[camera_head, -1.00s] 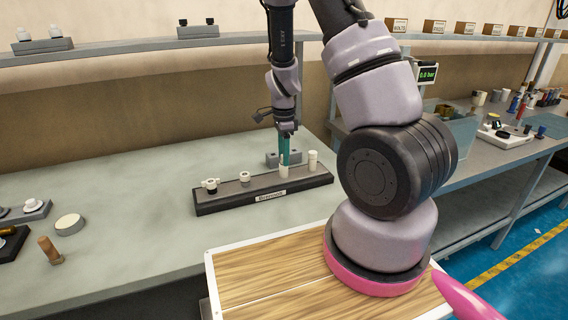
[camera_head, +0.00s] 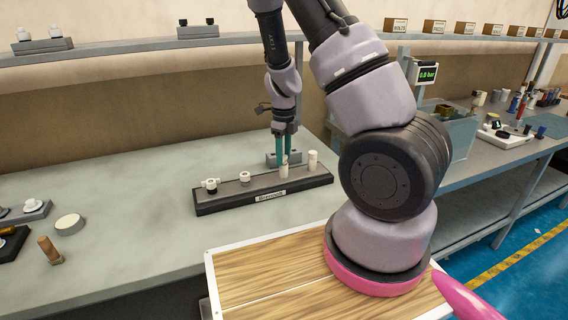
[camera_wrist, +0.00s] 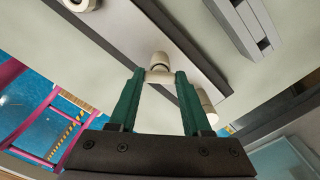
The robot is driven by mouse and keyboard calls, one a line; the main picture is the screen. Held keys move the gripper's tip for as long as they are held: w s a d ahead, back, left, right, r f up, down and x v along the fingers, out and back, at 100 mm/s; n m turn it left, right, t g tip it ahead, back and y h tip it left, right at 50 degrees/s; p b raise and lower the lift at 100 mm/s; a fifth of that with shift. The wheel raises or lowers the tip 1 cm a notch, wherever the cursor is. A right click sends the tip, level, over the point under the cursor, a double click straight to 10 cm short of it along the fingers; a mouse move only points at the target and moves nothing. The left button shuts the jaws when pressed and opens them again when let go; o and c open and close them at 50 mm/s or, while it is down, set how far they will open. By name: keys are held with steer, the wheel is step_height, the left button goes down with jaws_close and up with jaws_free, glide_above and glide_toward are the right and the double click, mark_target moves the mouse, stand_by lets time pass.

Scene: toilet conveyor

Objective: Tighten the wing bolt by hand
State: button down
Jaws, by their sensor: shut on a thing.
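The dark board (camera_head: 222,201) with a label on its front lies on the grey-green bench. It carries several cream fittings. A winged one (camera_head: 211,186) is at its left end. My gripper (camera_head: 285,158) points down over the right half of the board. Its teal fingers are shut on the cream wing bolt (camera_head: 284,172). In the wrist view the wing bolt (camera_wrist: 159,62) is between the fingertips (camera_wrist: 160,74), which hide part of it. I cannot tell how far its thread is in.
Another fitting (camera_head: 245,177) stands left of the held one, and a taller cream post (camera_head: 312,160) to its right. A round disc (camera_head: 69,224) and a wooden-handled piece (camera_head: 49,250) lie on the left.

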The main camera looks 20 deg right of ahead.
steer(key=m, duration=0.4)
steer(key=shift+m, duration=0.4)
steer(key=m, duration=0.4)
steer(key=shift+m, duration=0.3)
steer(key=c, duration=0.7)
jaws_free()
